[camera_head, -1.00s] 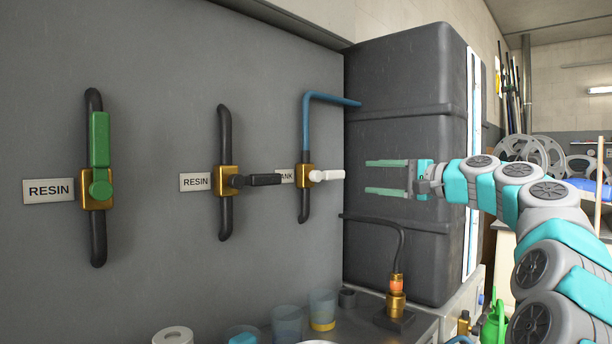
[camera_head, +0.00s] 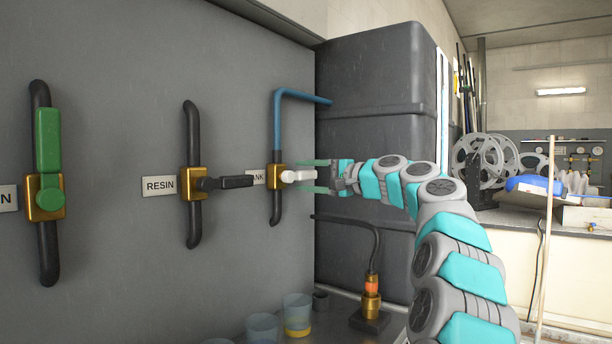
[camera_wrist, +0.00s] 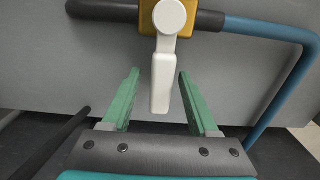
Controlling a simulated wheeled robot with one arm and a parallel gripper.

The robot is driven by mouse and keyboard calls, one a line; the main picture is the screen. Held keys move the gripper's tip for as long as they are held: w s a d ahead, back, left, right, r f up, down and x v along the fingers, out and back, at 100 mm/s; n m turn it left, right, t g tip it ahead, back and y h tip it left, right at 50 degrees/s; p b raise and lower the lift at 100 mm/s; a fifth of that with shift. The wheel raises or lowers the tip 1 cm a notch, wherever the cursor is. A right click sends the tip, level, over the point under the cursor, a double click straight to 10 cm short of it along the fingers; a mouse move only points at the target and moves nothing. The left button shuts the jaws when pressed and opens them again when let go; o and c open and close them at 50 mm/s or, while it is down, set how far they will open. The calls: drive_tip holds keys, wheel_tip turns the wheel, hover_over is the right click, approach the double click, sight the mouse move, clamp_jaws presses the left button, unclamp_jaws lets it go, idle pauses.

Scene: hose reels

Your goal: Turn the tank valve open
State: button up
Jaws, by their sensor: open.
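The tank valve has a brass body (camera_head: 275,177) on a pipe that is blue above and black below. Its white lever (camera_head: 297,176) points right, crosswise to the pipe, and the sign beside it is partly hidden, with "ANK" showing. In the wrist view the white lever (camera_wrist: 161,80) reaches down between the two green fingers of my gripper (camera_wrist: 152,95). Gaps show on both sides of the lever. In the head view my gripper (camera_head: 312,177) is open around the lever's right end.
Left of it, a RESIN valve has a black lever (camera_head: 228,182) pointing right. Farther left, another valve has a green lever (camera_head: 47,140) standing upright. A dark tank (camera_head: 375,75) stands behind my gripper. Cups (camera_head: 297,313) and an orange-lit brass fitting (camera_head: 371,290) stand below.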

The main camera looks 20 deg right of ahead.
clamp_jaws()
idle(0.5)
idle(0.9)
